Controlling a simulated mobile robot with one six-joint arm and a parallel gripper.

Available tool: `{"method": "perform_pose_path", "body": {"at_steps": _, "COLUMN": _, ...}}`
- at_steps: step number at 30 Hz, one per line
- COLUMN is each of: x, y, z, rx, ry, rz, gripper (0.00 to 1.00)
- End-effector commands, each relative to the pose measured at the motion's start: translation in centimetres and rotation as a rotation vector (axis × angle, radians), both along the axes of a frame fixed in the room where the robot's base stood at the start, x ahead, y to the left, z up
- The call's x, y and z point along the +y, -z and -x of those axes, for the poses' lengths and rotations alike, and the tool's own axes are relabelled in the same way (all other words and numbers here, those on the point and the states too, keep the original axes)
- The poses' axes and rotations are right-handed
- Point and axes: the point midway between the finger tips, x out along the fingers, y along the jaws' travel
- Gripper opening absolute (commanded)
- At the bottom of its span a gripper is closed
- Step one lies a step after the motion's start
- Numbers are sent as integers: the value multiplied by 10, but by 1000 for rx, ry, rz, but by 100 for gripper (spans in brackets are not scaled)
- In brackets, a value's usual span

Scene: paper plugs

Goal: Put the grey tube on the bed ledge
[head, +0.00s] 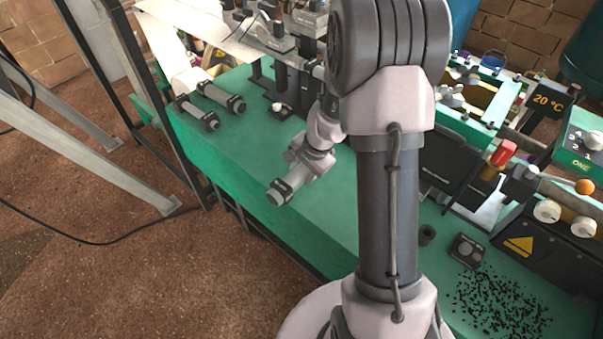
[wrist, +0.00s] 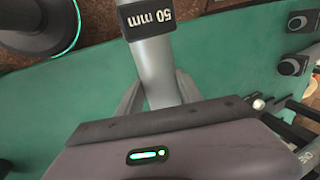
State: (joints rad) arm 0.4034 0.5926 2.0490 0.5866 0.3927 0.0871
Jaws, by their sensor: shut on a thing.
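The grey tube (head: 277,192) has a dark band and is held near the front edge of the green bed (head: 245,150). In the wrist view the grey tube (wrist: 157,72) carries a black band reading "50 mm" and runs between the two fingers. My gripper (head: 298,176) is shut on it; the fingers of my gripper (wrist: 158,92) also show in the wrist view. I cannot tell whether the tube touches the green surface. Part of the tube is hidden by the gripper body. Which part of the bed is the ledge is not clear.
Two grey rods with dark collars, a nearer one (head: 197,112) and a farther one (head: 222,97), lie at the bed's far left. A small knob (head: 277,107) stands behind the gripper. Black granules (head: 500,305) and a small dark box (head: 467,250) lie at right. The bed's front middle is clear.

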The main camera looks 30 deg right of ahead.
Motion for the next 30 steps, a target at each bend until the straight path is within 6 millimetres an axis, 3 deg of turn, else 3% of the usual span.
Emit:
{"method": "perform_pose_path", "body": {"at_steps": 3, "x": -6, "y": 3, "z": -12, "rx": 0, "ry": 0, "rz": 1, "gripper": 0}}
{"method": "perform_pose_path", "body": {"at_steps": 6, "x": -5, "y": 32, "z": -10, "rx": 1, "ry": 2, "rz": -1, "gripper": 0}}
{"method": "perform_pose_path", "body": {"at_steps": 8, "x": -5, "y": 40, "z": -10, "rx": 1, "ry": 1, "rz": 0, "gripper": 0}}
{"method": "perform_pose_path", "body": {"at_steps": 18, "x": -5, "y": 40, "z": -10, "rx": 0, "ry": 1, "rz": 1, "gripper": 0}}
{"method": "perform_pose_path", "body": {"at_steps": 19, "x": -5, "y": 41, "z": -10, "rx": 0, "ry": 1, "rz": 0, "gripper": 45}}
{"method": "perform_pose_path", "body": {"at_steps": 22, "x": -5, "y": 39, "z": -9, "rx": 0, "ry": 1, "rz": 0, "gripper": 64}}
{"method": "perform_pose_path", "body": {"at_steps": 30, "x": -5, "y": 37, "z": -9, "rx": 1, "ry": 1, "rz": 0, "gripper": 65}}
